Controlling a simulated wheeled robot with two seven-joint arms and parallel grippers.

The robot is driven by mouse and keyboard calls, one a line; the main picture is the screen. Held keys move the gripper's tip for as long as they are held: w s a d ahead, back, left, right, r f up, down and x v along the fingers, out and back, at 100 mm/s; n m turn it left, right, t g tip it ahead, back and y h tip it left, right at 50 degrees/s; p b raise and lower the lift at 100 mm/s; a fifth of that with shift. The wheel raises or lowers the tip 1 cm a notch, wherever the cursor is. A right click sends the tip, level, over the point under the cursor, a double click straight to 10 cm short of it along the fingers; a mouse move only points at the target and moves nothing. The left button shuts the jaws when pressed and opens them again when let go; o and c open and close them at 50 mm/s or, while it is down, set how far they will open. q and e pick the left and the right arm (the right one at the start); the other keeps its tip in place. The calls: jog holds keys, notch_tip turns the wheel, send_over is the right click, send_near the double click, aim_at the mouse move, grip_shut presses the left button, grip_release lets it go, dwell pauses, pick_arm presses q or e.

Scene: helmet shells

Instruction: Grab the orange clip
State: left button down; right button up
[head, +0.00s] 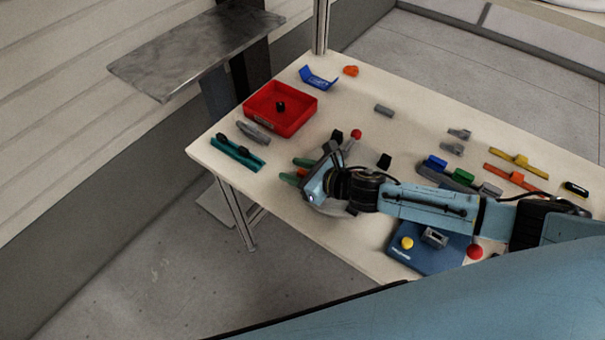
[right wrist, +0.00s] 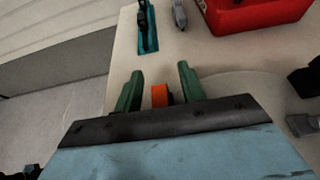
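A small orange piece, seemingly the orange clip (right wrist: 159,95), shows between the two green fingers of my right gripper (right wrist: 158,85) in the right wrist view, with a gap to each finger. In the head view, my right gripper (head: 298,170) is over the front left of the table, fingers apart, with a bit of orange between them. The clip's lower part is hidden behind the gripper body, and I cannot tell its height relative to the fingers. Another orange piece (head: 350,71) lies at the table's back edge. My left gripper is not in view.
On the table (head: 418,112), a red tray (head: 270,122) and a teal holder (head: 237,153) stand left of the gripper. A blue bracket (head: 319,78) lies behind. Several coloured parts crowd the right side. A blue box (head: 425,260) is near the front edge.

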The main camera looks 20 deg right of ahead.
grip_shut()
jog(key=shift+r, duration=0.15)
